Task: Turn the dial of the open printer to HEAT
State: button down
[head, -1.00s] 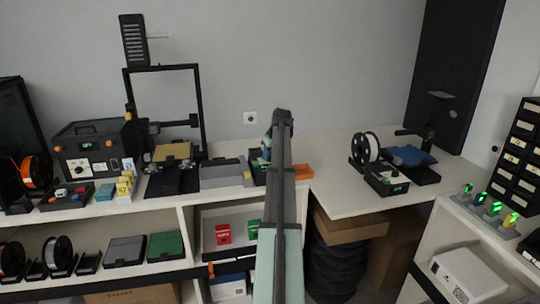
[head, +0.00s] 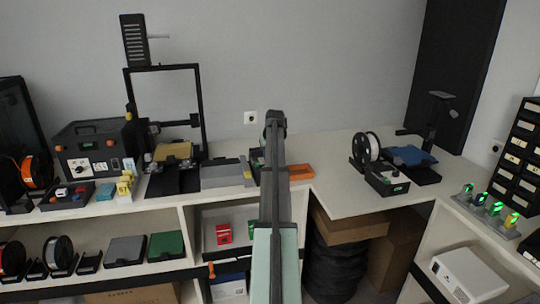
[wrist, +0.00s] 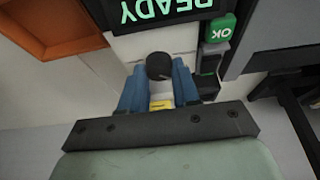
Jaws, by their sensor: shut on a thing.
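An open-frame printer (head: 204,105) with a gold bed stands on the left bench, a grey unit (head: 222,173) at its right. In the wrist view, the blue fingers of my gripper (wrist: 158,78) are shut on a dark round dial (wrist: 158,66). A display (wrist: 165,8) beyond it reads READY upside down, with a green OK button (wrist: 219,27) at its right. A small yellow piece (wrist: 161,103) shows between the fingers. The dial's markings and setting cannot be read. In the head view, my arm hides the fingers and dial.
An orange tray (head: 300,172) lies just right of my arm. A black control box (head: 105,150) is at the left.

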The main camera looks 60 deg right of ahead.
jog(key=c, duration=0.8)
grip_release()
jog(key=v, duration=1.4)
